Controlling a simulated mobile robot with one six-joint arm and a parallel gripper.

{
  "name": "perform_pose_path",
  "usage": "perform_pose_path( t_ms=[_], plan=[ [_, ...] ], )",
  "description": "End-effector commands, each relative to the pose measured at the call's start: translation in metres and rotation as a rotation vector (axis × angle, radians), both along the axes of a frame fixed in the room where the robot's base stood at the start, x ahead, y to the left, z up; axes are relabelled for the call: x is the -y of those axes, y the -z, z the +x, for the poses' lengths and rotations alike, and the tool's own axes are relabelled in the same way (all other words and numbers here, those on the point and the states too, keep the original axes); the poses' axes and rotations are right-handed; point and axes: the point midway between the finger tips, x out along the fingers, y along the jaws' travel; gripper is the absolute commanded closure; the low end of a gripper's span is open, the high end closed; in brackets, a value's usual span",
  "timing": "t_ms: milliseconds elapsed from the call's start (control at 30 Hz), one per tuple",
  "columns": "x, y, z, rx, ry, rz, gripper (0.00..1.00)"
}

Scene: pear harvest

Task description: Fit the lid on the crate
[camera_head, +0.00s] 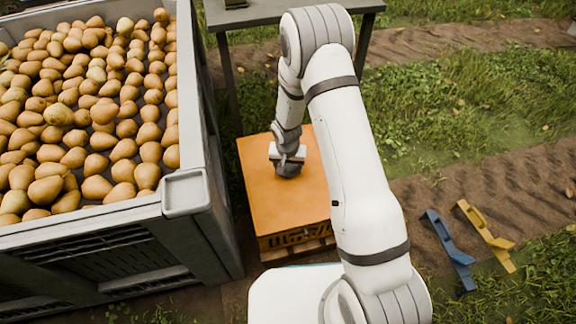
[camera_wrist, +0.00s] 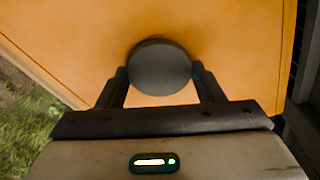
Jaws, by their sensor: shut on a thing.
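The orange lid (camera_head: 262,192) lies over the top of the orange crate (camera_head: 292,239), which has slotted sides. Its edges look roughly in line with the crate walls at the front. Whether it is fully seated or a small gap is left, I cannot tell. My gripper (camera_head: 288,170) is over the middle of the lid. In the wrist view my gripper (camera_wrist: 160,70) is shut on the lid's round dark knob (camera_wrist: 160,67), with a finger on each side. The lid (camera_wrist: 235,35) fills most of that view. The crate's inside is hidden.
A large grey bin (camera_head: 205,220) full of pears (camera_head: 85,110) stands close on the left. A grey table (camera_head: 250,14) is behind the crate. A blue tool (camera_head: 450,250) and a yellow tool (camera_head: 486,236) lie on the soil at right. Grass and soil to the right are mostly open.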

Motion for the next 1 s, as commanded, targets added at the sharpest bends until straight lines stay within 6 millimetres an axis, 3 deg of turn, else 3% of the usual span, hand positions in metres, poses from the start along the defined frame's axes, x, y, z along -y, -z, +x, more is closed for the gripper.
perform_pose_path(
  t_ms=[967,1000],
  plan=[
    [-0.001,0.012,0.0,0.001,0.0,0.001,0.71],
    [-0.001,0.011,0.0,0.001,0.0,0.001,0.36]
  ],
)
